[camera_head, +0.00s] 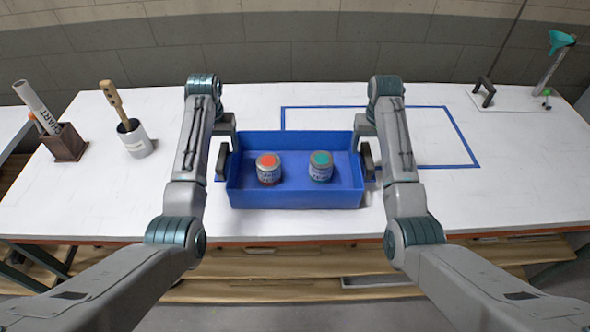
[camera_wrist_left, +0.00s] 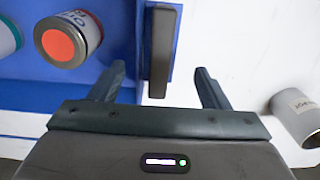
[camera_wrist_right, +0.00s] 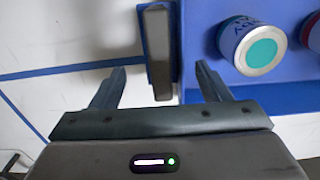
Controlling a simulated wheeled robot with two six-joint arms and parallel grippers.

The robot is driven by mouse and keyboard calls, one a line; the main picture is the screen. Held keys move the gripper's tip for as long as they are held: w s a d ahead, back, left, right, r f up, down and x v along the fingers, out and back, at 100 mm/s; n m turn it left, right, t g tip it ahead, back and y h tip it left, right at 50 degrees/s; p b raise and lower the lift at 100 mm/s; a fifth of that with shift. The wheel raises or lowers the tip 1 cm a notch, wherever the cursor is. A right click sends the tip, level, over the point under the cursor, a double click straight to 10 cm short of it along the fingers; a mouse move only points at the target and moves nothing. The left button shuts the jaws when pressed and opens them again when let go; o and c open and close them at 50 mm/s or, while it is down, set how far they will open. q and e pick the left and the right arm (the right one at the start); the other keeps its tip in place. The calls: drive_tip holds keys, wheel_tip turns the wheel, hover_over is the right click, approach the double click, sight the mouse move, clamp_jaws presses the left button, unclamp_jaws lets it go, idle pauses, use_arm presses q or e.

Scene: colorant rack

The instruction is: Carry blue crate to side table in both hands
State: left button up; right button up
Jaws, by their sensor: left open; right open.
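The blue crate (camera_head: 295,198) sits on the white table (camera_head: 120,200) and holds a can with a red top (camera_head: 268,170) and a can with a teal top (camera_head: 320,168). My left gripper (camera_wrist_left: 158,80) is open at the crate's left side, its fingers on either side of the dark left handle (camera_wrist_left: 160,50). My right gripper (camera_wrist_right: 160,72) is open at the crate's right side, its fingers on either side of the dark right handle (camera_wrist_right: 158,50). Neither gripper is closed on a handle. I cannot tell which table is the side table.
A blue tape rectangle (camera_head: 462,140) lies behind and right of the crate. A white cup with a brush (camera_head: 137,142) and a brown holder with a rolled chart (camera_head: 64,143) stand left. A white board with a black handle (camera_head: 510,98) lies at the back right.

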sight(221, 154)
use_arm(q)
drive_tip(key=f, duration=0.5)
drive_tip(key=shift+s+f, duration=0.1)
drive_tip(key=shift+s, duration=0.15)
use_arm(e)
drive_tip(key=f, duration=0.5)
drive_tip(key=shift+s+f, duration=0.1)
drive_tip(key=shift+s, duration=0.15)
use_arm(q)
drive_tip(key=shift+w+f, duration=0.15)
drive_tip(key=shift+f, duration=0.55)
use_arm(e)
drive_tip(key=shift+w+f, duration=0.15)
drive_tip(key=shift+f, duration=0.55)
use_arm(q)
drive_tip(key=shift+c, duration=0.4)
use_arm(e)
drive_tip(key=shift+c, duration=0.4)
